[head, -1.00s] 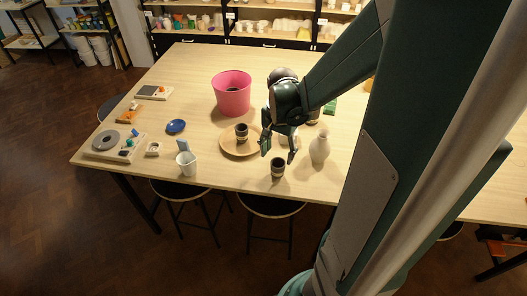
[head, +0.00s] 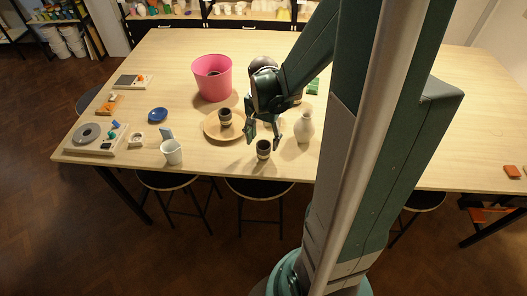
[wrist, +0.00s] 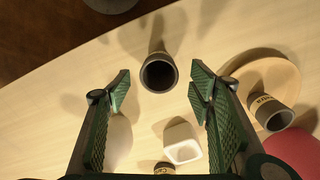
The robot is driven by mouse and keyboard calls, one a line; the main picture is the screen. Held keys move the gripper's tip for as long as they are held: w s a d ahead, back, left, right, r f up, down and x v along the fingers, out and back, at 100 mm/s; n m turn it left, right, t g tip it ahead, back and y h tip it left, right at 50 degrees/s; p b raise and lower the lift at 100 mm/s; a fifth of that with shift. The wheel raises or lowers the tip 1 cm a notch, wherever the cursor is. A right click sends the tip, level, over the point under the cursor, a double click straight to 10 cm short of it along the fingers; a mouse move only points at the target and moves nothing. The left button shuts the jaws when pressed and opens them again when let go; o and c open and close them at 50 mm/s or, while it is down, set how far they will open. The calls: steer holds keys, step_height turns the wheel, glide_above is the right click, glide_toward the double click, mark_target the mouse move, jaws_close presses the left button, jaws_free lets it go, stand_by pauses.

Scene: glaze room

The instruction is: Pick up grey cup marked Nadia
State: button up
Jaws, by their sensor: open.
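A dark grey cup with a pale band (head: 263,150) stands upright near the table's front edge. In the wrist view its dark open mouth (wrist: 158,76) lies ahead of and between my fingertips; no lettering on it is readable. My gripper (head: 264,140) is open and empty, just behind and above this cup, with no clear contact. A similar cup (head: 225,117) stands on the round wooden plate (head: 211,131); its band shows lettering in the wrist view (wrist: 270,110), too small to read surely. A third banded cup (wrist: 164,168) is mostly cut off at the wrist view's bottom.
A white vase (head: 305,128) stands close right of my gripper. A white squarish vessel (wrist: 182,143) lies between the fingers' lower parts in the wrist view. A pink pot (head: 212,84) stands behind the plate. A white cup (head: 171,152) stands left along the front edge.

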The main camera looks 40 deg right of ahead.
mark_target(263, 145)
steer(key=shift+f, duration=0.1)
stand_by(0.3)
steer(key=shift+f, duration=2.5)
steer(key=c, duration=1.1)
